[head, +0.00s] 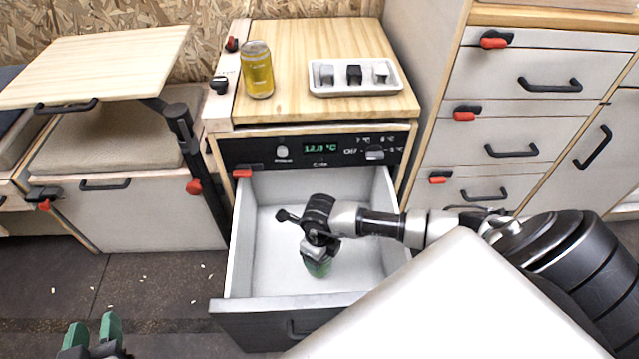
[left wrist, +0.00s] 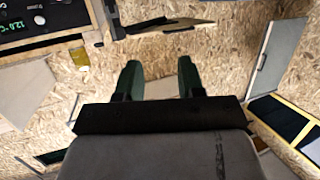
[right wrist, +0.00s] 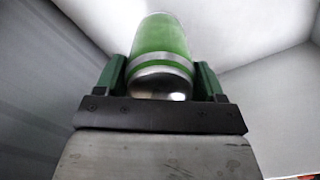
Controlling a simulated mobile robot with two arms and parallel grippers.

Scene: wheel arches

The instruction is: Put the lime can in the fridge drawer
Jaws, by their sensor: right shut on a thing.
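The fridge drawer (head: 262,225) is pulled open below the wooden counter. My right gripper (head: 318,262) reaches down inside it. In the right wrist view my right gripper (right wrist: 162,85) is shut on the green lime can (right wrist: 160,40), with a finger on each side. In the head view the can is mostly hidden by the gripper, and I cannot tell whether it touches the drawer floor. My left gripper (head: 93,330) is at the bottom left of the head view, over the floor. In the left wrist view (left wrist: 160,82) its fingers are apart with nothing between them.
A yellow can (head: 257,70) and a white tray (head: 356,78) with small blocks stand on the counter (head: 310,40). A fold-out table top (head: 100,65) is at the left. Drawer cabinets (head: 530,120) stand at the right. The drawer floor around my gripper is clear.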

